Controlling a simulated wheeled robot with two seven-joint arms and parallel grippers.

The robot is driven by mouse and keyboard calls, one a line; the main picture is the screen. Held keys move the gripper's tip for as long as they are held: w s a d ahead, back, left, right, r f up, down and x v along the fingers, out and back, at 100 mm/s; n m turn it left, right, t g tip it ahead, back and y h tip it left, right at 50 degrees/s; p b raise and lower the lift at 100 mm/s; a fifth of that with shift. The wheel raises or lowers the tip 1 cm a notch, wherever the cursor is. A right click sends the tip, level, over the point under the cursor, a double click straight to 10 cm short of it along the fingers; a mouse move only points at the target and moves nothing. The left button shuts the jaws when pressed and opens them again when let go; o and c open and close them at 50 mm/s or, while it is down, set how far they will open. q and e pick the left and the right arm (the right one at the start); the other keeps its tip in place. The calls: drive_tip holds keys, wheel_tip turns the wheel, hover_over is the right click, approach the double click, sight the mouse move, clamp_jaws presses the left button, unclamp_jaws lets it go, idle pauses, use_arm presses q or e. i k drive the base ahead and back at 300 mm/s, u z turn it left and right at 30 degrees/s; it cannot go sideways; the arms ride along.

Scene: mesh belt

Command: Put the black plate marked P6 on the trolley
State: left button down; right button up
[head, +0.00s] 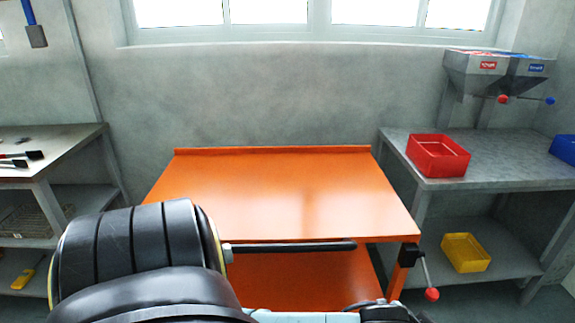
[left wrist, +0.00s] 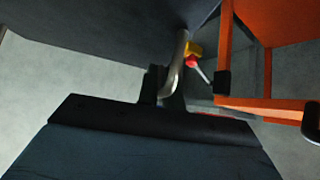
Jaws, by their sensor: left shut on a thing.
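The orange trolley (head: 290,190) stands in the middle of the head view with its top bare. It also shows at the right of the left wrist view (left wrist: 265,104). In the left wrist view my left gripper (left wrist: 165,92) is shut around a curved silver handle (left wrist: 181,50). A large dark panel (left wrist: 95,25), apparently the black plate, lies just beyond the fingers at upper left. No P6 mark shows. The trolley's corner is to the right of the gripper, apart from it. The plate and both grippers are out of sight in the head view.
A dark push bar (head: 290,246) runs along the trolley's near side. A lever with a red knob (head: 432,294) sticks out at its right front corner. A right bench (head: 500,160) holds a red bin (head: 438,156); a yellow bin (head: 465,252) is below. A left bench (head: 50,140) holds tools.

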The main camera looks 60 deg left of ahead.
sight(198, 188)
drive_tip(key=u, duration=1.75)
